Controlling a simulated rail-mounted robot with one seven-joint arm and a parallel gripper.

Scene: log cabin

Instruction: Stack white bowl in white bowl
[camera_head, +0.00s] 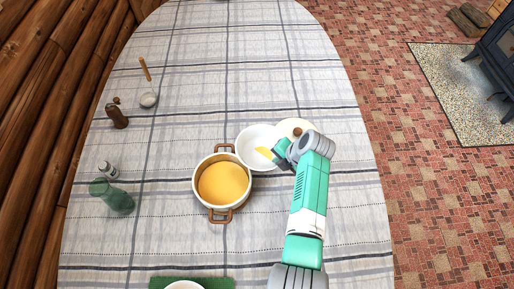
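A white bowl (251,138) stands on the table just right of the pot, with a small yellow patch inside it that I cannot identify. My gripper (277,154) is at this bowl's right side, over or against its rim. I cannot tell whether it touches the bowl or how far its fingers are apart. A second white round dish (185,286), probably a bowl, is cut off by the bottom edge of the view, on a green mat (222,283).
A pot (223,185) of orange soup stands left of my gripper. A pale round dish or lid (286,127) with a brown knob is partly hidden behind my arm. The far table is clear.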

